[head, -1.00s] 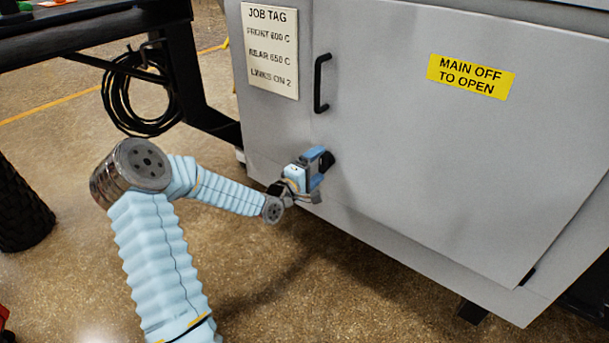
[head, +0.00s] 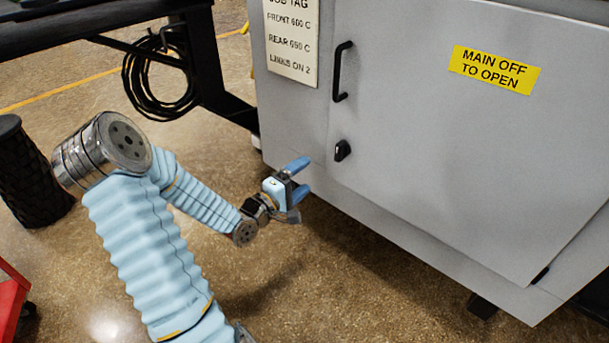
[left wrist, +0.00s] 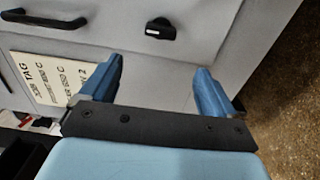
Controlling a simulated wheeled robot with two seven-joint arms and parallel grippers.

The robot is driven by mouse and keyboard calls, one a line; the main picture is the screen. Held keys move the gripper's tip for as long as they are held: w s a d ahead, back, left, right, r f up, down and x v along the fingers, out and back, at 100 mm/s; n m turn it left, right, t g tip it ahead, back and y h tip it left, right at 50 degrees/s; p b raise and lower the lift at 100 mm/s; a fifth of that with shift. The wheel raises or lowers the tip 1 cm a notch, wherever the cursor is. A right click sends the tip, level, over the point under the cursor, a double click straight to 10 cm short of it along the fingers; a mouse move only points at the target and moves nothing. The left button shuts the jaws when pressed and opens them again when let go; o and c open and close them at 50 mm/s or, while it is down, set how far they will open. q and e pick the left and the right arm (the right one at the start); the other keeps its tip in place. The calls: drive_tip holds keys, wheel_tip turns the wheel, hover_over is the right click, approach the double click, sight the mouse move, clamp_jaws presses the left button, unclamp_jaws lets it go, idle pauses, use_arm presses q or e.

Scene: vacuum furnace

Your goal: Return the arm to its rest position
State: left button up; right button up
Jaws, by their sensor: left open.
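My left gripper (head: 301,180) is open and empty, with its two blue fingers apart. It is in the air in front of the grey cabinet, to the left of and a little below the black knob (head: 342,150) on the cabinet door. The left wrist view shows the open blue fingers (left wrist: 160,88) with nothing between them, and the knob (left wrist: 161,28) beyond them. My left arm comes in from the left, bent at the elbow in pale blue sleeves. My right gripper is not in view.
A coiled black cable (head: 160,75) hangs behind my arm. A red object (head: 10,305) stands at lower left. Floor is clear below the gripper.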

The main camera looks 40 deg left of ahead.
use_arm(q)
drive_tip(key=d+f+m+g+h, duration=0.3)
drive_tip(key=d+f+m+g, duration=0.4)
drive_tip(key=d+f, duration=1.05)
drive_tip(key=s+d+f+m+g, duration=0.4)
drive_tip(key=s+d+f+g, duration=0.1)
drive_tip(key=s, duration=0.3)
drive_tip(key=s+d+f+m+g, duration=0.4)
drive_tip(key=s+d+f+g, duration=0.1)
drive_tip(key=s+d+f, duration=0.1)
drive_tip(key=s+f, duration=0.1)
drive_tip(key=s, duration=0.1)
drive_tip(key=shift+s, duration=0.4)
drive_tip(key=shift+w, duration=0.1)
